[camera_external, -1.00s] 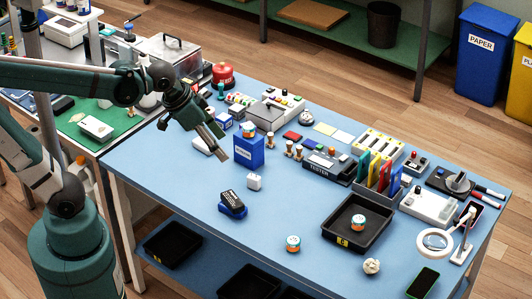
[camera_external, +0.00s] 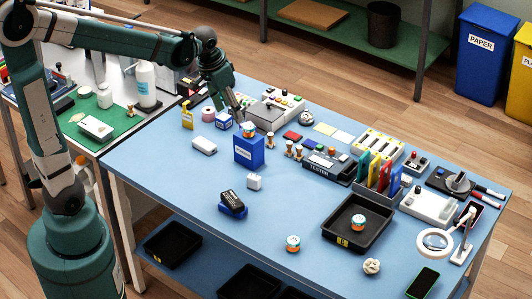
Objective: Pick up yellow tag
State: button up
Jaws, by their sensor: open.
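A rack (camera_external: 365,192) on the right half of the blue table holds several upright coloured tags. The yellow tag (camera_external: 374,170) stands among the green, red and blue ones; its lower part is hidden in the rack. My gripper (camera_external: 238,113) is open and points down over the back left of the table, near the grey device with coloured buttons. It is well to the left of the rack and apart from the yellow tag. Its fingertips are small here, and I see nothing held between them.
A blue bin (camera_external: 248,151) with a round tin on top stands just in front of my gripper. A black tray (camera_external: 340,238) holding a tin lies in front of the rack. A tester (camera_external: 322,167) stands left of the rack.

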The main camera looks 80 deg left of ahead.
jog(key=a+f+n+g, duration=0.1)
jog(key=a+f, duration=0.3)
jog(key=a, duration=0.7)
jog(key=n+g+h, duration=0.1)
jog(key=n+g, duration=0.1)
jog(key=n, duration=0.1)
send_over(186, 103)
jog(key=w+d, duration=0.6)
jog(key=d, duration=0.1)
notch_tip(186, 103, down, 10)
jog(key=shift+n+h, duration=0.4)
jog(key=shift+n, duration=0.1)
jog(key=s+a+f, duration=0.6)
jog(key=a, duration=0.1)
jog(key=shift+a+f, duration=0.1)
jog(key=shift+f, duration=0.25)
jog(key=shift+f, duration=0.1)
jog(key=shift+f, duration=1.15)
jog(key=shift+f, duration=0.1)
jog(key=shift+f, duration=2.55)
